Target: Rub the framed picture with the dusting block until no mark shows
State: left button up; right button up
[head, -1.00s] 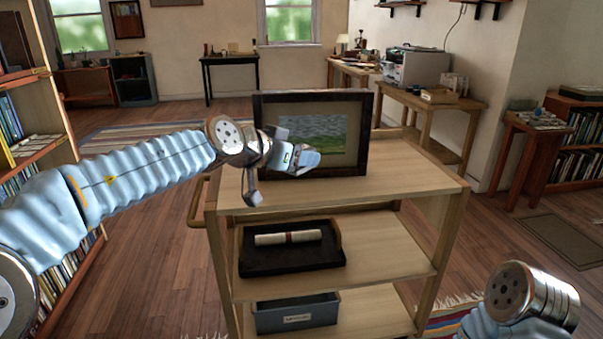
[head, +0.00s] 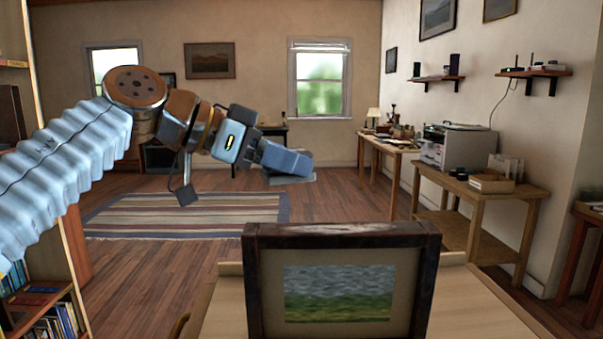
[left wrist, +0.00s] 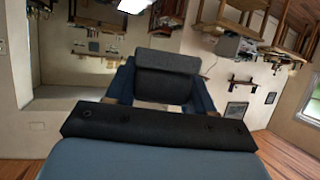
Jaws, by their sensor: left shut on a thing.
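The framed picture (head: 338,293), a green and grey-blue landscape in a pale mount and dark frame, stands upright on the cart, low in the head view. A pale, whitish patch shows along the top bar of its frame. The lower edge is out of view. My left gripper (head: 298,166) is raised, above and left of the picture in the head view, apart from it. It is shut on the dusting block, a dark grey block (left wrist: 168,82) between the blue fingers in the left wrist view. Only a grey edge of it shows in the head view. My right gripper is out of view.
The wooden cart top (head: 475,305) is bare to the right of the picture. A bookcase (head: 45,310) stands at the left. A side table (head: 480,195) with a printer (head: 455,146) stands at the right. A striped rug (head: 190,215) lies on open floor behind.

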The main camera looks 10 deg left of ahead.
pick_arm(q)
send_over(286, 229)
jog(key=shift+w+f, duration=0.1)
jog(key=shift+f, duration=2.8)
jog(key=shift+f+b, duration=0.3)
jog(key=shift+f, duration=0.65)
